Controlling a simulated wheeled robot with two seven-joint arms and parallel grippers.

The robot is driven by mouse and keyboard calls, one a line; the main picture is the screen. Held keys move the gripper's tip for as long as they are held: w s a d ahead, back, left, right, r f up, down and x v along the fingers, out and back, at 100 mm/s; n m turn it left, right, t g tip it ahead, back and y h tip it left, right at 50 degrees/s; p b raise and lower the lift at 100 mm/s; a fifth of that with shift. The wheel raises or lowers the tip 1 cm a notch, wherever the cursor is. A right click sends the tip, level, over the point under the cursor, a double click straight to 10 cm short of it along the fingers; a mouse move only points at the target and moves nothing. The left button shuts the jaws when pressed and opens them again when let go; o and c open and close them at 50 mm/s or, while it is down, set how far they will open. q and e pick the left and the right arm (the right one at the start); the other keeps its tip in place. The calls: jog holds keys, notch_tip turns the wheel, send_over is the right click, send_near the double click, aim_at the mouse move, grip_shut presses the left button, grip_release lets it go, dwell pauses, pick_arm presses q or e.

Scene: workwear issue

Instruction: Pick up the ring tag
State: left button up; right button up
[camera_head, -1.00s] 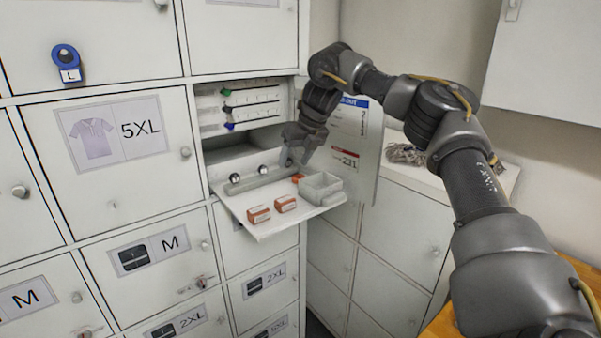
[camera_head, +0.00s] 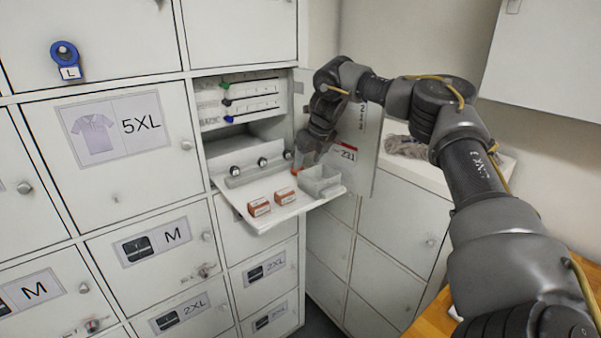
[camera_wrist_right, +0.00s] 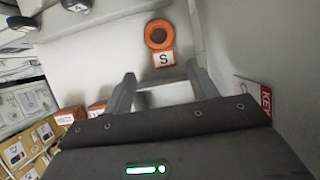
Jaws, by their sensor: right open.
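An orange ring tag (camera_wrist_right: 158,35) with a white label marked S shows in the right wrist view, on a pale surface just beyond my fingertips. My right gripper (camera_wrist_right: 160,70) is open, with its two fingers apart and nothing visible held between them. The label (camera_wrist_right: 163,58) lies close ahead of the gap between the fingers. In the head view my right gripper (camera_head: 306,160) is over the fold-down shelf (camera_head: 235,190), beside the grey open bin, and the orange tag is not clearly visible there. A blue ring tag (camera_head: 64,58) marked L hangs on an upper left locker door. My left gripper is out of view.
The grey bin (camera_head: 330,189) stands at the shelf's right. Two small orange-and-white boxes (camera_head: 259,207) lie near its front edge. A strip with round knobs (camera_head: 262,162) runs behind them. An open door (camera_head: 358,140) stands right of the compartment, close to my right arm.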

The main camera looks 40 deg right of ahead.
jog(key=x, duration=0.1)
jog(key=p+x, duration=0.1)
jog(key=x, duration=0.1)
jog(key=p+x, duration=0.1)
jog(key=x, duration=0.1)
jog(key=shift+d+r, duration=0.1)
jog(key=shift+d, duration=0.25)
jog(key=shift+a, duration=0.1)
jog(key=shift+r, duration=0.1)
jog(key=shift+c, duration=0.9)
jog(key=c, duration=0.9)
jog(key=shift+r+b, duration=0.45)
jog(key=shift+b, duration=0.1)
jog(key=s+a+r+b, duration=0.1)
jog(key=s+a+r, duration=0.2)
jog(key=r, duration=0.1)
jog(key=s+a+r+b, duration=0.2)
jog(key=s+a+r, duration=0.1)
jog(key=r, duration=0.1)
jog(key=s+a+r+b, duration=0.2)
jog(key=s+a+r, duration=0.1)
jog(key=s+r, duration=0.1)
jog(key=shift+a, duration=0.4)
